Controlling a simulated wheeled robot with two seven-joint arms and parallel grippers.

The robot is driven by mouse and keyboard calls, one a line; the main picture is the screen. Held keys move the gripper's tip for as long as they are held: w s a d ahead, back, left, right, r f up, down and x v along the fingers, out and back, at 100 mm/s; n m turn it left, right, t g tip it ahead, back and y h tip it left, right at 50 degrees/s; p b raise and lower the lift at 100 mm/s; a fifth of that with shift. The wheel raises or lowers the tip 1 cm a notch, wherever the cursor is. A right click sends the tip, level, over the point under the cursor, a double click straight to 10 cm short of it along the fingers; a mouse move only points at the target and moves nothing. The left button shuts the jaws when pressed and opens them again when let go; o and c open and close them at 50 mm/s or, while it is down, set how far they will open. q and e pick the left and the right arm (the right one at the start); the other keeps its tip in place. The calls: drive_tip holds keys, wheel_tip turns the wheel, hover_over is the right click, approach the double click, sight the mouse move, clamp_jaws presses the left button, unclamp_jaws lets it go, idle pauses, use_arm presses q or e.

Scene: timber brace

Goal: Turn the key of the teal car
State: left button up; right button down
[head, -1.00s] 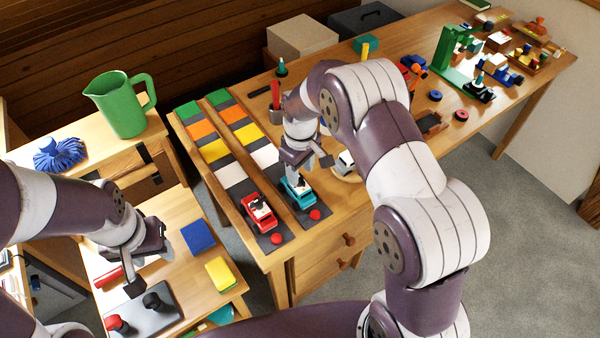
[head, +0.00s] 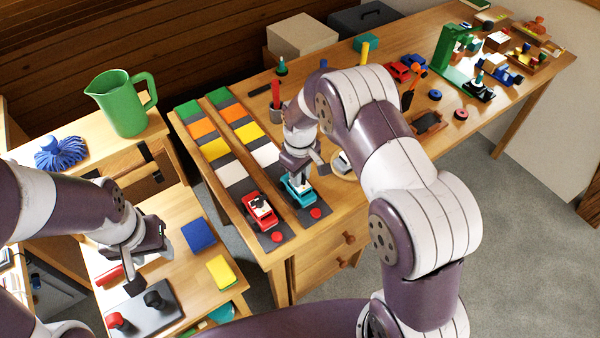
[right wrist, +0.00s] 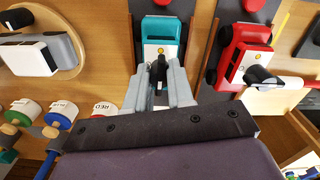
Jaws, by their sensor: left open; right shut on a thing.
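The teal car (head: 298,192) stands at the near end of the right lane of the striped track, in front of a red button (head: 316,212). In the right wrist view the teal car (right wrist: 160,35) is upright, with a dark key (right wrist: 159,72) on its near side. My right gripper (right wrist: 159,82) is shut on this key, its fingers on either side of it. In the head view the right gripper (head: 299,178) covers part of the car. My left gripper (head: 145,268) is open over the low side table, away from the cars.
A red car (head: 260,207) stands close beside in the left lane; it also shows in the right wrist view (right wrist: 241,56). A round wooden stand (head: 343,164) with a white vehicle is right of the right gripper. A green jug (head: 122,105) stands at left.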

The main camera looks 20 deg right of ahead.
drive_tip(key=m+p, duration=0.1)
drive_tip(key=m, duration=0.3)
drive_tip(key=shift+r+m, duration=0.1)
drive_tip(key=shift+m, duration=0.2)
drive_tip(key=m+p, duration=0.1)
drive_tip(key=m, duration=0.8)
drive_tip(key=shift+m, duration=0.4)
drive_tip(key=m+p, duration=0.1)
drive_tip(key=m, duration=0.3)
drive_tip(key=shift+m, duration=0.4)
drive_tip(key=shift+w, duration=0.1)
drive_tip(key=c, duration=1)
unclamp_jaws()
wheel_tip(320, 180, up, 13)
drive_tip(key=shift+f+b, duration=0.15)
drive_tip(key=shift+b, duration=0.55)
